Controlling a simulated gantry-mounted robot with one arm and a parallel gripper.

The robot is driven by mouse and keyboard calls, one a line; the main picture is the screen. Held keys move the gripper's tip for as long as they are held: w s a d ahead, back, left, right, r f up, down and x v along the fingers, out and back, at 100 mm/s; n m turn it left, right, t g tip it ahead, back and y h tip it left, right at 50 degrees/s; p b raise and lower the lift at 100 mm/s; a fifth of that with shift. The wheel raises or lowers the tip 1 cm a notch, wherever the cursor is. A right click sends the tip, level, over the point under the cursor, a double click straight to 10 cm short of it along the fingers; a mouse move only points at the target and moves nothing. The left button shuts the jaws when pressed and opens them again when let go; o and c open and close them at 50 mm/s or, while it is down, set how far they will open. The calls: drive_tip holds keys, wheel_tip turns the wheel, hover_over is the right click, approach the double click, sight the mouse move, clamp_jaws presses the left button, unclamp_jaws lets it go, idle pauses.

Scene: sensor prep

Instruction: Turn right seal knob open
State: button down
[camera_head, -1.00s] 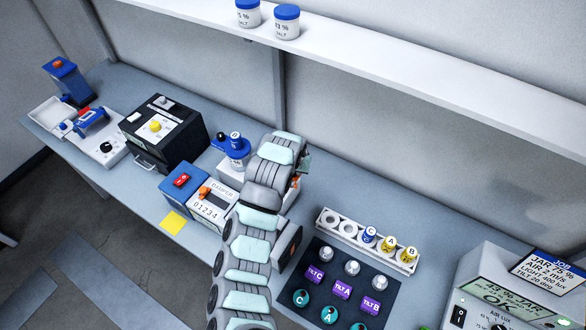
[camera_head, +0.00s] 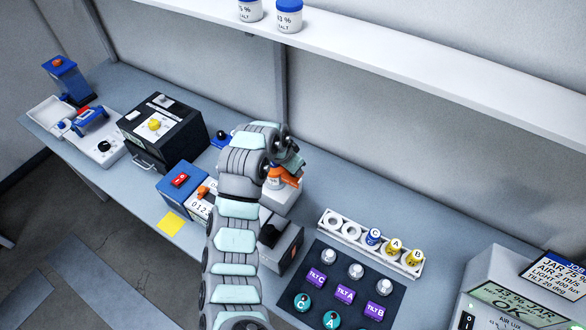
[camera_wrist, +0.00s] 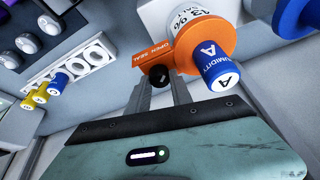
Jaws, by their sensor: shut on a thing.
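The right seal is an orange collar and tab (camera_head: 285,178), partly hidden behind my arm in the head view. In the wrist view the orange tab (camera_wrist: 147,56) reads OPEN SEAL and joins the orange collar (camera_wrist: 207,42) on a white salt jar (camera_wrist: 178,13). The black seal knob (camera_wrist: 158,77) stands at the end of the tab. My gripper (camera_wrist: 160,88) has its two fingertips on either side of the knob and is shut on it. In the head view the knob is hidden. A blue humidity sensor A (camera_wrist: 219,70) sits in the collar.
Another blue-topped sensor (camera_wrist: 296,14) is close by at the wrist view's upper right. A white rack (camera_head: 372,243) with blue and yellow sensors stands to the right, beside a dark mat (camera_head: 328,258) with tilt parts. A damper box (camera_head: 176,181) lies left of my arm.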

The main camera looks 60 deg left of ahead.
drive_tip(key=shift+f, duration=0.1)
drive_tip(key=c, duration=1.1)
unclamp_jaws()
drive_tip(key=shift+c, duration=0.2)
drive_tip(key=v, duration=1.1)
drive_tip(key=shift+w, duration=0.1)
